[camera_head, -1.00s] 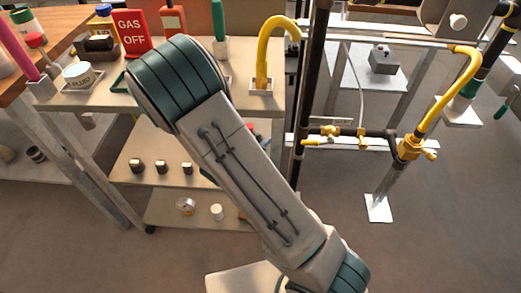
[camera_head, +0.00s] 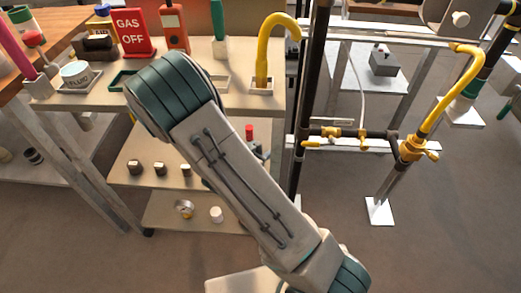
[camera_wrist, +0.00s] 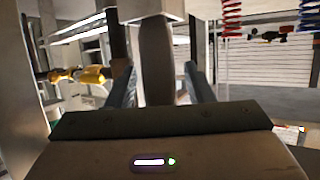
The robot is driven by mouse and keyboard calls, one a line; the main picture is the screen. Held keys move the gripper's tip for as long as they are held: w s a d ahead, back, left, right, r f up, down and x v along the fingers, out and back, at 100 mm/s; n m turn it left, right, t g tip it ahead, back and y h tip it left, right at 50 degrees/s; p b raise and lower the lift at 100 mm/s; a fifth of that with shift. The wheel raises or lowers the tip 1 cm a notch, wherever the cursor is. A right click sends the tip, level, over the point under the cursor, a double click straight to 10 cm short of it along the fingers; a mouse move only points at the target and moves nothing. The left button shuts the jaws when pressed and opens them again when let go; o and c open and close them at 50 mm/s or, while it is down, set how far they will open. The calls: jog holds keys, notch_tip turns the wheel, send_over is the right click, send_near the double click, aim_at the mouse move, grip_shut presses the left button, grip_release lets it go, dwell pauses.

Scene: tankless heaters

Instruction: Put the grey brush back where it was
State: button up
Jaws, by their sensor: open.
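In the wrist view my gripper (camera_wrist: 160,76) has its two fingers apart. A dark grey-brown upright bar (camera_wrist: 155,58) stands between them, and its top meets a pale block. It may be the grey brush, but I cannot tell, nor whether the fingers touch it. In the head view my gripper is hidden behind my arm, and I cannot make out a grey brush. A shallow pale holder (camera_head: 217,82) on the bench top shows beside my arm.
The bench holds a GAS OFF sign (camera_head: 133,33), an orange device (camera_head: 174,27), a green-handled tool (camera_head: 218,20) and a yellow hooked pipe (camera_head: 265,50). A pipe frame with a yellow valve (camera_head: 414,148) stands to the right. Floor (camera_head: 450,230) is clear at lower right.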

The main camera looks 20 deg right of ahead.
jog(key=p+v, duration=0.3)
jog(key=v, duration=0.9)
jog(key=shift+w, duration=0.1)
